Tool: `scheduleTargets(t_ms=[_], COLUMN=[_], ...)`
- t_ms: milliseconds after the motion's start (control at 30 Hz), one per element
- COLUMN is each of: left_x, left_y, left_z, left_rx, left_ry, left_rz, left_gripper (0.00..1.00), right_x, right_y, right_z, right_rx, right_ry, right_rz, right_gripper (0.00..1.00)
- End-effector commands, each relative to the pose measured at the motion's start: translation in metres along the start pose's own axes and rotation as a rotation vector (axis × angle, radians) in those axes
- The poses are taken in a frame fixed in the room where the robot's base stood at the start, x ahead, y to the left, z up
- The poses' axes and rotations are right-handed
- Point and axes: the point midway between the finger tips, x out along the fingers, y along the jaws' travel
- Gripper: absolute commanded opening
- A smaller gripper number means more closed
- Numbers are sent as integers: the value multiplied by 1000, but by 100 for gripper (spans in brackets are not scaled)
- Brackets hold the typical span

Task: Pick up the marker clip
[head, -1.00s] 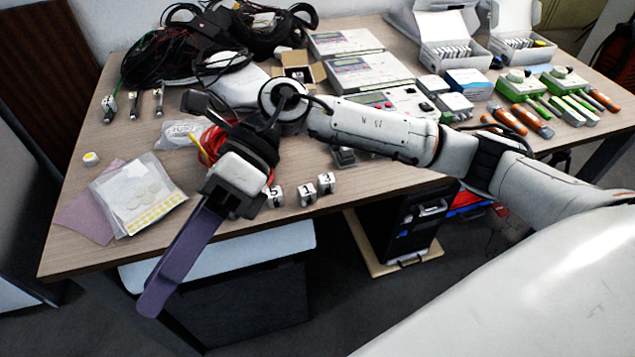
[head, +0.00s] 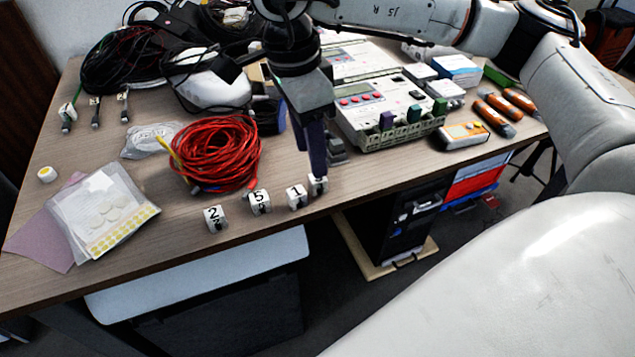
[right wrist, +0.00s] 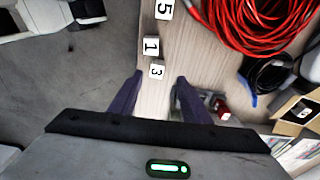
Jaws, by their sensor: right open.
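Small white marker clips with black numbers stand in a row near the table's front edge: a 2 (head: 215,218), a 5 (head: 260,201), a 1 (head: 297,196) and one at the right end (head: 319,185), partly covered by my finger. The right wrist view shows this end clip as a 3 (right wrist: 156,71), with the 1 (right wrist: 151,46) and 5 (right wrist: 163,9) beyond. My right gripper (head: 316,168) points down over the 3; its purple fingers (right wrist: 160,80) are open, with the 3 between or just past their tips. I cannot tell whether they touch it. My left gripper is not in view.
A red cable coil (head: 215,152) lies behind the row. A small dark part (head: 337,150) sits close to the fingers, and a green-edged device (head: 390,127) stands to the right. A bag of white discs (head: 103,210) lies at left. The table's front edge is close.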

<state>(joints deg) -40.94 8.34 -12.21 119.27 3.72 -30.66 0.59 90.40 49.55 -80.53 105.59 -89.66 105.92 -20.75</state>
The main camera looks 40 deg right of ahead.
Motion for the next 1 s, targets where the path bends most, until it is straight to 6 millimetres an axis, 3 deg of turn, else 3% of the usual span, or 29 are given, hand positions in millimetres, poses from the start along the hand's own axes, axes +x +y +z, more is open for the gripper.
scheduleTargets(t_ms=[333,633,667,900,1000], left_x=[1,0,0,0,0], left_y=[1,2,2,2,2], left_z=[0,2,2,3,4], left_rx=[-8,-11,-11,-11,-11], left_ry=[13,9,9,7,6], left_rz=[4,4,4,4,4], left_gripper=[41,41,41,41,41], right_x=[47,52,52,52,52], right_y=[6,6,6,6,6], right_z=[-3,-2,-2,-2,-2], right_rx=[1,0,0,0,0], right_ry=[-1,-2,-2,-2,-2], right_rz=[1,1,1,1,1], right_gripper=[43,43,42,1,0])
